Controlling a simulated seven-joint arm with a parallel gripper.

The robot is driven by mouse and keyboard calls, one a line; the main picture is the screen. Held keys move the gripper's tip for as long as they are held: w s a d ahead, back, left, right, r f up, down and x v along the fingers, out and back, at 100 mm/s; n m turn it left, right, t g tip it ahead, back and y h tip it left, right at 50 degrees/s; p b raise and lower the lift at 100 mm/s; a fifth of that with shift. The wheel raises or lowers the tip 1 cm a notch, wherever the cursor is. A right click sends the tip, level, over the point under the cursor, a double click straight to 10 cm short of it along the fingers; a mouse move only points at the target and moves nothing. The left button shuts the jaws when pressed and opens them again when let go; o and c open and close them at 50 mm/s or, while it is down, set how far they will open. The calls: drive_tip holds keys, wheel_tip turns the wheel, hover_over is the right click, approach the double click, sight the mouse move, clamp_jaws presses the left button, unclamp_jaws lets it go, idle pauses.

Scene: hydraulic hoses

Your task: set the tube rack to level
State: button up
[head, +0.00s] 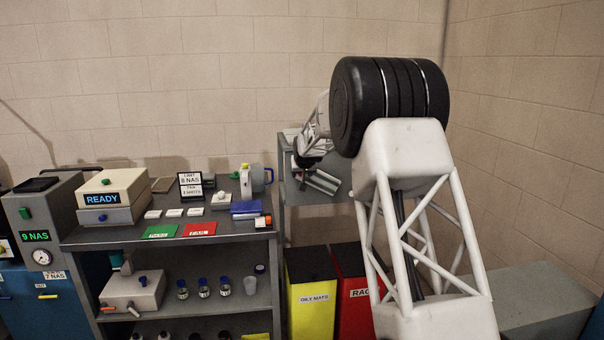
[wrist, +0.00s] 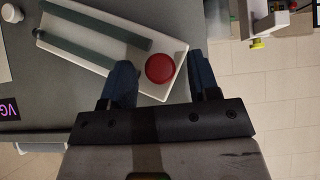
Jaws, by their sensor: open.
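A white tray-like rack (wrist: 178,45) lies on a grey top in the wrist view, turned at an angle, with two long dark green tubes (wrist: 80,57) along it. A round red knob or cap (wrist: 160,68) sits at its right end. My gripper (wrist: 160,83) is open, with one blue finger on each side of the red knob; I cannot tell whether they touch it. In the head view the rack (head: 322,181) shows small on the grey stand below my gripper (head: 308,163). Whether the rack is level cannot be told.
A yellow bin (head: 311,290) and a red bin (head: 350,275) stand below. A small white cylinder (wrist: 12,13) is near the rack.

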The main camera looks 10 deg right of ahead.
clamp_jaws()
idle(0.3)
drive_tip(key=shift+a+f, duration=0.15)
idle(0.3)
drive_tip(key=shift+a+f+n+h, duration=0.25)
drive_tip(key=shift+f+n+h, duration=0.15)
drive_tip(key=shift+h, duration=0.2)
drive_tip(key=shift+a+f+n+h, duration=0.2)
drive_tip(key=shift+f+n+h, duration=0.1)
drive_tip(key=shift+f+h, duration=0.25)
drive_tip(key=shift+a+f+n+h, duration=0.25)
drive_tip(key=shift+f+n+h, duration=0.25)
drive_tip(key=shift+f+h, duration=0.6)
drive_tip(key=shift+f, duration=0.1)
unclamp_jaws()
